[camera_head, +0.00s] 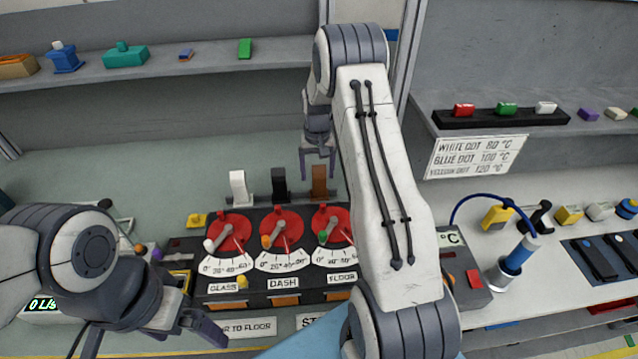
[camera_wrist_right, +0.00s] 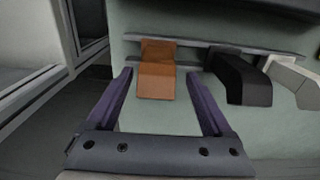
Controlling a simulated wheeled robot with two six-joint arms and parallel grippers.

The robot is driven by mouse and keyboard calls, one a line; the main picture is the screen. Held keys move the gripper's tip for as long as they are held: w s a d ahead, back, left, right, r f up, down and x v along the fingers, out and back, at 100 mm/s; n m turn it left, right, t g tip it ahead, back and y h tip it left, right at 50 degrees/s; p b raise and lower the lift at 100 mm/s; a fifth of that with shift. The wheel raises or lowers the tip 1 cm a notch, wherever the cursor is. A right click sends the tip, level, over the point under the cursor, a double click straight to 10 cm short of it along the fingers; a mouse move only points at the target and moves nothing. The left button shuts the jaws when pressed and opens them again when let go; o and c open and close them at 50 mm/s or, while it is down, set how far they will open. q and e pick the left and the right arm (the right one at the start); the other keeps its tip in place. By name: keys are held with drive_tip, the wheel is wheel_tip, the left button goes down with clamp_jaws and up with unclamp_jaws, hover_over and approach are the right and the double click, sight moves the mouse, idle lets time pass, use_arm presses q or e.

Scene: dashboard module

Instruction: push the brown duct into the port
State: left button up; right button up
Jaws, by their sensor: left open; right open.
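The brown duct (camera_head: 319,182) stands at the back right of the dashboard module (camera_head: 212,290), in line with a black duct (camera_head: 279,184) and a white duct (camera_head: 238,186). My right gripper (camera_head: 318,174) is open, pointing down at the brown duct. In the right wrist view, the brown duct (camera_wrist_right: 157,80) shows between the two spread purple fingers, nearer the left one; I cannot tell whether they touch it. The port is not clearly visible; I cannot tell how deep the duct sits. My left gripper (camera_head: 208,328) is open and empty, low at the module's front left.
My right arm hides the area right of the dials. A blue-and-silver cylinder (camera_head: 516,262) with a blue cable stands right of it. Three red dials (camera_head: 281,232) face front on the module. A shelf (camera_head: 200,64) with small parts spans the back.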

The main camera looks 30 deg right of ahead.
sight(319, 183)
drive_tip(key=f, duration=0.1)
drive_tip(key=f+p, duration=0.2)
drive_tip(key=shift+s+d+f, duration=0.1)
drive_tip(key=shift+s+f, duration=0.2)
drive_tip(key=shift+f, duration=0.6)
clamp_jaws()
drive_tip(key=shift+r, duration=0.15)
